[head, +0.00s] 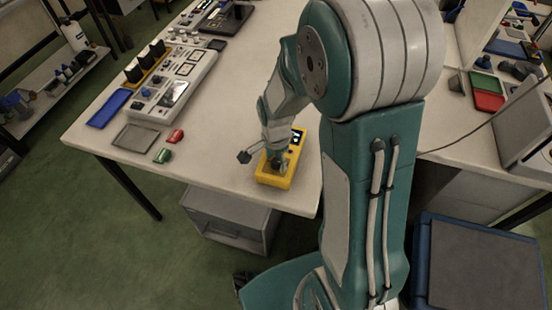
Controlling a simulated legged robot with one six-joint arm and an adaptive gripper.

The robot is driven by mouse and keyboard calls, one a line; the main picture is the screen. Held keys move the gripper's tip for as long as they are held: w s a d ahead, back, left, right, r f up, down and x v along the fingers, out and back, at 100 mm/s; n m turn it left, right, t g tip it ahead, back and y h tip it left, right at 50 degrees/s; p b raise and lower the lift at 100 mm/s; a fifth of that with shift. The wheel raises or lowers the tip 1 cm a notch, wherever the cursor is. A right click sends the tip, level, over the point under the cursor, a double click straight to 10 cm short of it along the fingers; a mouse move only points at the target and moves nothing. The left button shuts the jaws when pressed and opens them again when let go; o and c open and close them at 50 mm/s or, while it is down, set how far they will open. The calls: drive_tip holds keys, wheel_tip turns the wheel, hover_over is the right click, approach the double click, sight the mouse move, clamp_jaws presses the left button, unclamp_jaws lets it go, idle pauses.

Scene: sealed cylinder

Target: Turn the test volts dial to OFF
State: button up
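A yellow boxy instrument (275,181) sits near the front edge of the white bench, left of my upper arm. Its top shows dark and light details at the far right end. My arm reaches down to it, and my gripper (273,160) is over or against its top face. The gripper and wrist cover much of the instrument. The test volts dial and its setting cannot be made out. The fingers are too small and dark to tell whether they are open or shut, or touching a dial.
Left on the bench (225,118) are a white panel with switches (178,88), a grey tray (136,138), a blue tray (108,108), a red block (176,135) and a green block (163,156). A grey drawer unit (226,222) stands below the bench's front edge.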

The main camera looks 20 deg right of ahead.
clamp_jaws()
